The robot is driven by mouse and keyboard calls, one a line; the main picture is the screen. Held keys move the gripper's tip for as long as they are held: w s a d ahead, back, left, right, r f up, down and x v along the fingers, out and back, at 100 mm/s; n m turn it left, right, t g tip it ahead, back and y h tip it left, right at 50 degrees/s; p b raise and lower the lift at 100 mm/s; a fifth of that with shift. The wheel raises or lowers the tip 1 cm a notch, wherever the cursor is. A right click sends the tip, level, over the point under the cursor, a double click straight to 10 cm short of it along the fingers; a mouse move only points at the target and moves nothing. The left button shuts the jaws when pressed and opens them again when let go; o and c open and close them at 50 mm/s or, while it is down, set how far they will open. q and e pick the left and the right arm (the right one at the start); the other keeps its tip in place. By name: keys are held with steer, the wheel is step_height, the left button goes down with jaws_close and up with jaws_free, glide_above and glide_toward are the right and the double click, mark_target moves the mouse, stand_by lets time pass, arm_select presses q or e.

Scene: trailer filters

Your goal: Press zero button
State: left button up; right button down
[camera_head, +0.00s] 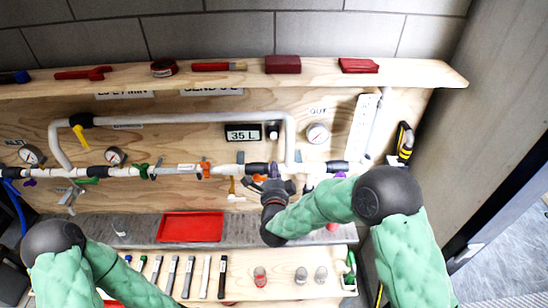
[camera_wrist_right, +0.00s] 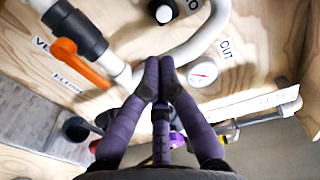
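The zero button is a small white round button on a black base (camera_head: 273,131), on the wooden panel just right of the black display reading 35 L (camera_head: 243,134). In the right wrist view the white button (camera_wrist_right: 163,13) is at the top edge, beyond the fingertips. My right gripper (camera_wrist_right: 158,78) has its purple fingers drawn together at the tips, with nothing seen between them. It points at the panel below the button, apart from it. In the head view my right gripper is mostly hidden behind its dark wrist. My left gripper is out of view; only its arm shows at lower left.
White pipe (camera_head: 200,119) loops around the display and button. Gauges, including the OUT gauge (camera_head: 317,133), and valves with orange handles (camera_wrist_right: 80,62) are close by. A shelf (camera_head: 120,80) runs above. A red tray (camera_head: 190,227) and several tools lie below.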

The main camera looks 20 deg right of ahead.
mark_target(274, 136)
steer(key=p+x, duration=0.1)
steer(key=x, duration=1.2)
steer(key=shift+f, duration=0.1)
